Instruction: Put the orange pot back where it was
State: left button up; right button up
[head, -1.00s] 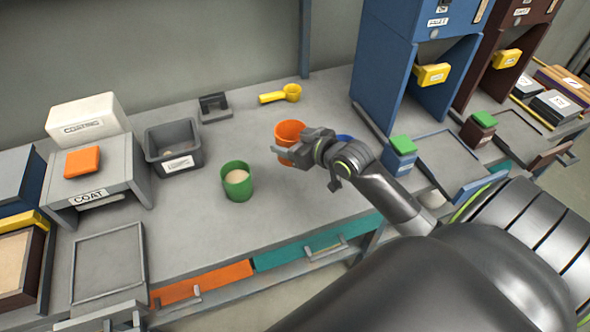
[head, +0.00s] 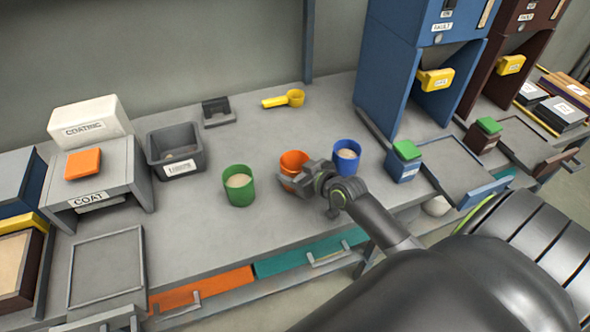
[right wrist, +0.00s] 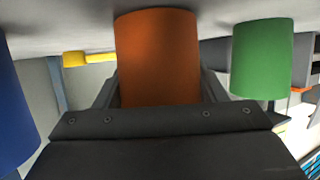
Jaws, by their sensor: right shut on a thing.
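The orange pot (head: 294,164) is on the grey bench between the green pot (head: 239,186) and the blue pot (head: 345,157) in the head view. My right gripper (head: 292,183) is shut on the orange pot (right wrist: 158,60) from the front; the pot looks upright. In the head view it looks down at bench level, but I cannot tell whether its base touches. The right wrist view shows the green pot (right wrist: 262,60) on one side and the blue pot (right wrist: 15,110) on the other, both apart from it. My left gripper is not in view.
A grey bin (head: 175,150) and the coat station (head: 97,187) stand at the left. A yellow scoop (head: 284,99) lies at the back. A green-topped blue box (head: 404,161) stands right of the blue pot.

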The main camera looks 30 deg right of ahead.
jog(key=shift+f, duration=0.1)
jog(key=o, duration=1.3)
jog(key=v, duration=1.2)
jog(key=shift+p, duration=0.35)
